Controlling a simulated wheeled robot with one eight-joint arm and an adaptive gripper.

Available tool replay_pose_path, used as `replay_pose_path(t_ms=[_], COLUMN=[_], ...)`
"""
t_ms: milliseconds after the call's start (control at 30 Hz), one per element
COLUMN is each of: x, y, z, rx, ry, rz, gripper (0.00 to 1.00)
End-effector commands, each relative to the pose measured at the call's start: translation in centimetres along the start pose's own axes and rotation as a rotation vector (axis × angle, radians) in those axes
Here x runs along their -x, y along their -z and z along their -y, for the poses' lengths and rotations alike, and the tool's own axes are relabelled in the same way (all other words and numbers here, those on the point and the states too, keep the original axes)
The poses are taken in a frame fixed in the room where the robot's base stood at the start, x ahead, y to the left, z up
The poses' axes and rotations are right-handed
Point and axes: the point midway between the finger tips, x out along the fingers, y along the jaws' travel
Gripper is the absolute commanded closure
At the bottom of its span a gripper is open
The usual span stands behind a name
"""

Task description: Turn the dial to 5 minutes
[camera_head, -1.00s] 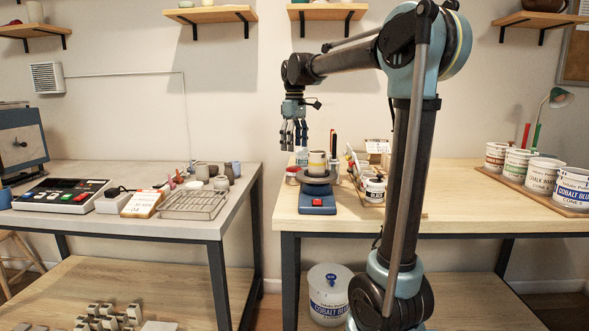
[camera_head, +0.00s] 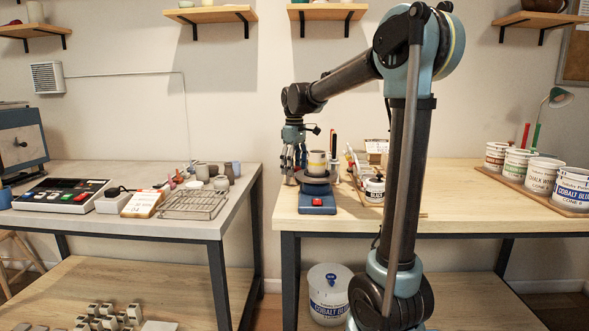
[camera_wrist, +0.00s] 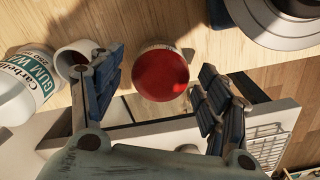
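A round thing with a red top (camera_wrist: 160,73) is on the wooden table, between the spread fingers in the wrist view. A small brighter red bump shows near its lower right edge; no numbers or marks are readable. I cannot tell whether it is the dial. My gripper (camera_wrist: 161,78) is open above it, with nothing held between its fingers and a gap on both sides. In the head view my gripper (camera_head: 289,164) is low over the table's left end and hides the red-topped thing. A grey box at far left has a dark knob (camera_head: 21,144), far from my gripper.
A white jar labelled gum (camera_wrist: 25,88) and a small cup (camera_wrist: 78,58) stand close to the left finger. A wire rack (camera_head: 193,205) lies on the left table.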

Motion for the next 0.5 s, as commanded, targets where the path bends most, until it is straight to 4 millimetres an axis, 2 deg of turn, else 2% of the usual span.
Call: replay_pose_path(t_ms=[33,133,167,367,500], x=[0.00,0.00,0.00,0.00,-0.01], y=[0.01,0.02,0.03,0.07,0.11], z=[0.01,0.01,0.01,0.04,0.06], rx=[0.000,0.000,0.000,-0.013,-0.095], ry=[0.000,0.000,0.000,0.000,0.000], rz=[0.000,0.000,0.000,0.000,0.000], gripper=[0.47,0.70,0.73,0.73,0.73])
